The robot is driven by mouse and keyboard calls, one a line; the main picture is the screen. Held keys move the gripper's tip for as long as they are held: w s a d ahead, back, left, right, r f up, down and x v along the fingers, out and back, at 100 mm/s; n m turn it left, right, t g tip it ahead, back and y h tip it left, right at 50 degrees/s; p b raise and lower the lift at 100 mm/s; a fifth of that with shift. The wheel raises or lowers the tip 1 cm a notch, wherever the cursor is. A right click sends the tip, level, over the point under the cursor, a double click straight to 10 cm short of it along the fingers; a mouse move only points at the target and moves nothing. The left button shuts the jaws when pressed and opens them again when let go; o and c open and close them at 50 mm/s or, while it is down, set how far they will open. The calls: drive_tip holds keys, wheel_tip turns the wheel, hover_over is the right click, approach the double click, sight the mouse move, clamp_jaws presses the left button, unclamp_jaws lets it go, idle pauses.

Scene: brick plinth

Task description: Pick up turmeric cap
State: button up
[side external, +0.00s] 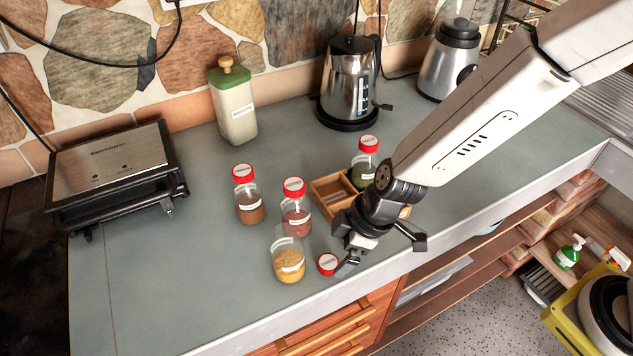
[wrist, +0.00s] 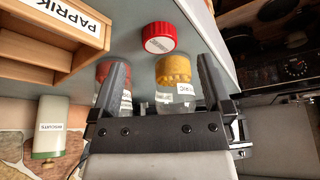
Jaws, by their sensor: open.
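The turmeric cap (side external: 328,264) is red with a pale label and lies on the counter near the front edge, beside the open jar of yellow spice (side external: 289,262). In the wrist view the cap (wrist: 158,38) sits just beyond my fingertips, roughly centred between them, with the yellow jar (wrist: 174,75) close by. My gripper (side external: 381,256) is open and empty, low over the counter to the right of the cap. One finger is close to the cap; I cannot tell whether it touches. Both fingers (wrist: 160,70) show spread apart in the wrist view.
Red-capped jars of brown (side external: 248,207) and reddish spice (side external: 296,221) stand behind the yellow jar. A wooden rack (side external: 326,192) with a green-filled jar (side external: 364,172) is behind my gripper. A kettle (side external: 349,85), canister (side external: 233,108) and grill (side external: 115,165) stand farther back.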

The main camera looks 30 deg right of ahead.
sight(328, 262)
drive_tip(key=shift+x, duration=2)
drive_tip(key=c, duration=1.3)
drive_tip(key=shift+r, duration=0.25)
drive_tip(key=shift+r, duration=4.8)
drive_tip(key=shift+n, duration=0.4)
drive_tip(key=a+r, duration=0.2)
drive_tip(key=r, duration=0.1)
drive_tip(key=w+a+r, duration=0.1)
drive_tip(key=a+r, duration=0.1)
drive_tip(key=r, duration=0.1)
drive_tip(key=w+a+r, duration=0.1)
drive_tip(key=a+r, duration=0.1)
drive_tip(key=r, duration=0.1)
drive_tip(key=shift+w+a+r, duration=0.25)
drive_tip(key=shift+a, duration=0.05)
